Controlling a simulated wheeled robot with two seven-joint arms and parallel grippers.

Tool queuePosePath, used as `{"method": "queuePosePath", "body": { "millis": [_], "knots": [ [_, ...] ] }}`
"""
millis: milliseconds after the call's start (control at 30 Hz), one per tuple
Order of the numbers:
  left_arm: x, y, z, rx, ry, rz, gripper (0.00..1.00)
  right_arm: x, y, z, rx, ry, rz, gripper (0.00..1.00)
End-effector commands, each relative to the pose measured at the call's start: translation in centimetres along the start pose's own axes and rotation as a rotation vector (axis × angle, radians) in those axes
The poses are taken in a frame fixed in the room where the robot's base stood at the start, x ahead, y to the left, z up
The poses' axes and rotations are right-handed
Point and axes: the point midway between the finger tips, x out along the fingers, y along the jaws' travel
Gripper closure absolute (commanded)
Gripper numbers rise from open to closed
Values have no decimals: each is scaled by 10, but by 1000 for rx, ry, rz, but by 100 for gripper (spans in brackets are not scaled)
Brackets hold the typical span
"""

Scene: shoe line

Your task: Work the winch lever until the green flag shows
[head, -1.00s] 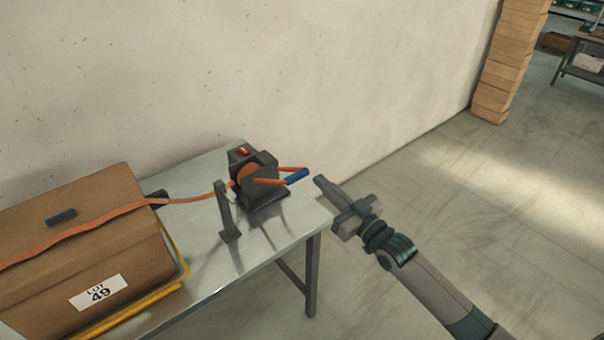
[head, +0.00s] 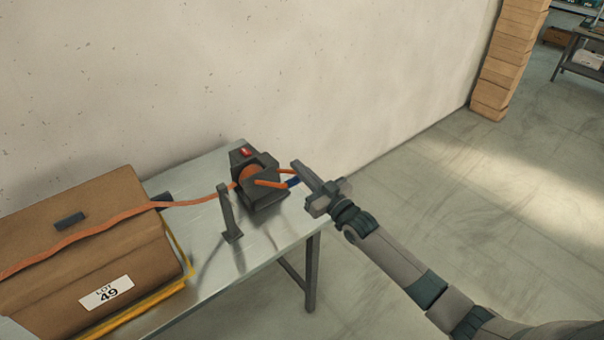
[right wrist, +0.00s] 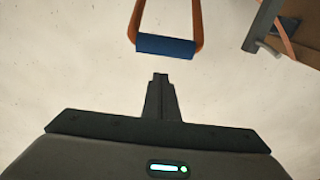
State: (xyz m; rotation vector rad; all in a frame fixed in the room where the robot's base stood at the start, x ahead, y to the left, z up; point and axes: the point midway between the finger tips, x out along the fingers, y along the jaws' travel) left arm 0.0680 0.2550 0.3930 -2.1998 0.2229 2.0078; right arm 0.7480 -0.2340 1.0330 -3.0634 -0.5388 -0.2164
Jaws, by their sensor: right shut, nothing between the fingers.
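The winch (head: 262,186) is a dark block with an orange drum at the right end of the metal table. Its flag (head: 245,152) on top shows red. Its orange lever with a blue grip (head: 293,182) points right; the lever's orange arms and blue grip (right wrist: 165,46) also show in the right wrist view. My right gripper (head: 296,166) is shut and empty, its fingertips beside the blue grip in the head view, partly covering it. In the right wrist view the closed fingers (right wrist: 160,78) stop short of the grip, with a gap between. My left gripper is out of view.
An orange strap (head: 195,203) runs from the winch past a dark post (head: 230,215) and over a cardboard box (head: 85,250) labelled LOT 49. The table (head: 205,250) stands close to the wall. The floor to its right is clear.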

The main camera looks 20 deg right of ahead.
Motion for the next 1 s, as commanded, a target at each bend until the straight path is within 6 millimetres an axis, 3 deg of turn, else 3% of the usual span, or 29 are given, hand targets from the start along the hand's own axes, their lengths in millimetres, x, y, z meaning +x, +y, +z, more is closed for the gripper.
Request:
{"method": "queuePosePath", "body": {
  "millis": [300, 767, 1000],
  "knots": [
    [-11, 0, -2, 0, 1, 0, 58, -10, 0, 26, 1, -3, 0, 100],
    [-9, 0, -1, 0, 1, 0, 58, -12, 0, 29, 1, -1, 0, 100],
    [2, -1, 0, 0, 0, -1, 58, -15, 0, 35, 1, 19, 0, 100]
  ]
}}
